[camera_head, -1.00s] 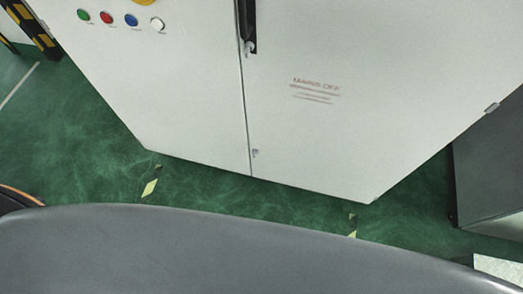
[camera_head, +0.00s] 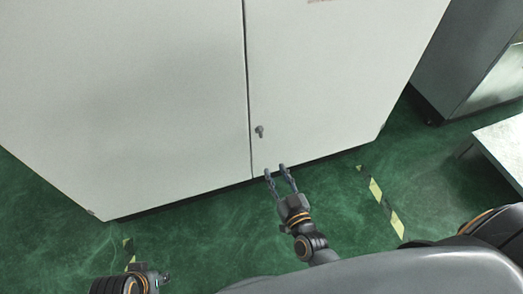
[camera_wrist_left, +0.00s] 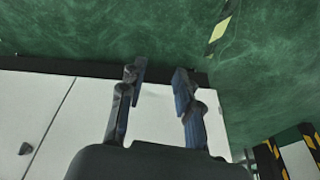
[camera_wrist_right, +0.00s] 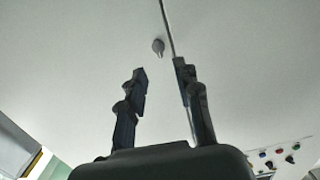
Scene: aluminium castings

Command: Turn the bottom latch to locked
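The bottom latch (camera_head: 259,131) is a small grey knob low on the right door of the white cabinet (camera_head: 130,100), just right of the door seam. It also shows in the right wrist view (camera_wrist_right: 158,46), beyond and between the fingertips. My right gripper (camera_head: 277,170) is open and empty, below the latch in the head view and apart from it. My left gripper is mostly out of the head view, with only part of its arm at the bottom left. In the left wrist view the left gripper (camera_wrist_left: 160,75) is open and empty, with cabinet and floor beyond it.
A grey cabinet (camera_head: 465,60) stands at the right, with a light-topped table (camera_head: 505,145) in front of it. Yellow and black floor tape (camera_head: 376,190) lies on the green floor. The floor before the white cabinet looks clear apart from my arms.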

